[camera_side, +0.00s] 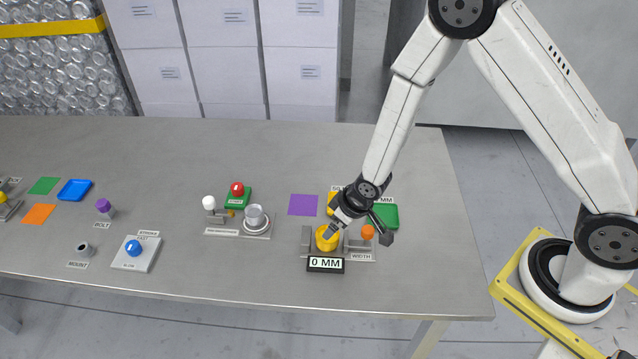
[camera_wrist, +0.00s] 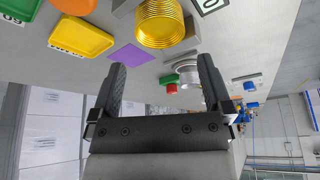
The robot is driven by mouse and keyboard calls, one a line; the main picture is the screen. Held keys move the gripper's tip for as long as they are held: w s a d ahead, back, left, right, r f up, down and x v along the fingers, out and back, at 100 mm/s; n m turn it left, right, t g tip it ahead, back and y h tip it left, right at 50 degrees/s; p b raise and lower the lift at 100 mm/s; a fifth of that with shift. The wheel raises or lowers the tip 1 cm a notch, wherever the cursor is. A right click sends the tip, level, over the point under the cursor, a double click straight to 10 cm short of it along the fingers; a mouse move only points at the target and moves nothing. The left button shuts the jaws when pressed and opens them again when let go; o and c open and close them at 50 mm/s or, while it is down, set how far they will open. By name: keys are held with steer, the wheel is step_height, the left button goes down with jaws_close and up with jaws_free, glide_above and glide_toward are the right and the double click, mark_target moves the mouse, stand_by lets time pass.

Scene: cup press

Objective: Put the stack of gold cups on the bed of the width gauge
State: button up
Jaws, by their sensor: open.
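The stack of gold cups (camera_side: 327,240) stands on the width gauge (camera_side: 307,238), between its grey upright plates. In the wrist view the stack (camera_wrist: 162,22) shows several ribbed rims and looks upright, beyond my fingertips. The gauge's display (camera_side: 325,264) reads 0 MM, and its orange knob (camera_side: 367,232) is to the right. My gripper (camera_side: 364,229) is open just above and to the right of the stack; in the wrist view its spread fingers (camera_wrist: 162,68) have nothing between them. Whether a finger touches the stack cannot be told.
A green tray (camera_side: 389,212) and a partly hidden yellow tray (camera_wrist: 80,35) lie behind the gauge. A purple mat (camera_side: 303,205) is behind left. Left of it are a second gauge with a silver cup (camera_side: 255,217) and a red button (camera_side: 237,188). The table's right end is clear.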

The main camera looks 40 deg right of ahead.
steer(key=shift+v, duration=2.25)
steer(key=s+d+r+m+g, duration=0.1)
steer(key=s+d+r, duration=0.2)
steer(key=s+r, duration=0.2)
steer(key=s+d+r+m+h, duration=0.1)
steer(key=s+d+r, duration=0.3)
steer(key=r, duration=0.4)
steer(key=shift+s+d+r+m+g, duration=0.15)
steer(key=shift+s+r+m+g, duration=0.1)
steer(key=shift+s+m+g, duration=0.25)
